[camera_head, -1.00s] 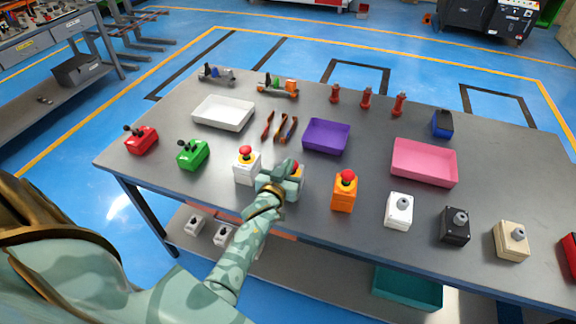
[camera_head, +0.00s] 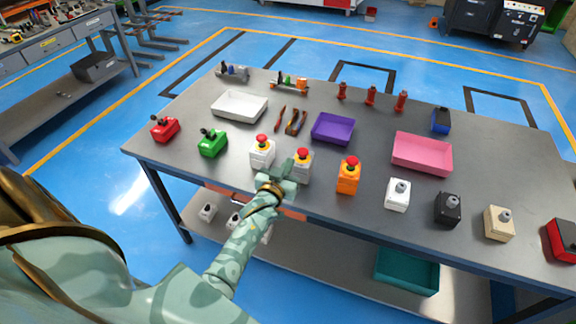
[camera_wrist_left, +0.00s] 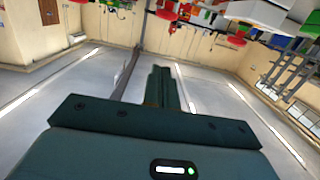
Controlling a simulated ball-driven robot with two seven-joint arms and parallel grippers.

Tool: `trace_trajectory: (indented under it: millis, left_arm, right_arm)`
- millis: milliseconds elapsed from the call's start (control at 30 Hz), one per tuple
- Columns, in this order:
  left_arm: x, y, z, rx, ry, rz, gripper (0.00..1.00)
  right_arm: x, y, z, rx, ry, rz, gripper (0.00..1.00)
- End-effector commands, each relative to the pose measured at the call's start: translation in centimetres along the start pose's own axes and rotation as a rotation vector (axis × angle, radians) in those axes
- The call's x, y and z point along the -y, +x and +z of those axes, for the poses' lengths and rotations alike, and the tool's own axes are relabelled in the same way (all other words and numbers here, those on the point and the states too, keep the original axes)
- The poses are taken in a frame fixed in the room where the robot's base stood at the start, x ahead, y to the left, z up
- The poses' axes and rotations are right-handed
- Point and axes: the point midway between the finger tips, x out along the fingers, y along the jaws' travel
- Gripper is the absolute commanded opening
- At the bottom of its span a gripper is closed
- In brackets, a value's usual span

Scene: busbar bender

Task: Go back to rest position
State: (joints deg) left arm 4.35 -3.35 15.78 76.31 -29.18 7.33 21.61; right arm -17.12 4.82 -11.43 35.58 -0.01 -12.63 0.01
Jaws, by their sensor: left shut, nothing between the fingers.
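My right gripper is in neither view.
The grey table (camera_head: 360,200) carries a red box (camera_head: 164,130), a green box (camera_head: 213,146), an orange button box (camera_head: 348,178), several knob boxes and trays in white (camera_head: 239,107), purple (camera_head: 333,129) and pink (camera_head: 422,154). Blue floor lies open to the left.

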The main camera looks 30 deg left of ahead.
Motion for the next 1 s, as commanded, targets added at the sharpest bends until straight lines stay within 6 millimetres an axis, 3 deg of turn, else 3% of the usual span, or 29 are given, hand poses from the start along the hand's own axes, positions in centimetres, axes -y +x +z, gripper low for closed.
trace_trajectory:
  millis: [367, 467, 567, 667, 800, 867, 1000]
  left_arm:
    - [0.0, 0.0, 0.0, 0.002, 0.013, -0.001, 0.00]
    - [0.0, -0.3, 2.3, 0.073, 0.062, -0.010, 0.00]
    - [-1.6, -1.6, 8.1, 0.216, 0.104, 0.026, 0.00]
    - [-3.0, -5.0, 16.3, 0.394, 0.157, 0.081, 0.00]
    - [-3.9, -12.2, 27.4, 0.644, 0.234, 0.165, 0.00]
    - [-3.8, -15.9, 31.7, 0.747, 0.266, 0.199, 0.00]
    - [-2.7, -25.5, 40.4, 0.978, 0.336, 0.274, 0.00]
  right_arm:
    - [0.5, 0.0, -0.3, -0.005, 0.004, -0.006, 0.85]
    - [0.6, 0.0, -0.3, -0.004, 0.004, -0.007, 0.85]
    - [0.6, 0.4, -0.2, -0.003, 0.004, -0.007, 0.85]
    - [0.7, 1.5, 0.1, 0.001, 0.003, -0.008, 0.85]
    - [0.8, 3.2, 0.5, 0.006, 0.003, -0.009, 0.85]
    - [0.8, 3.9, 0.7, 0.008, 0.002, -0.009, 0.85]
    - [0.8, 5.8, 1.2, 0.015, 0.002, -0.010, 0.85]
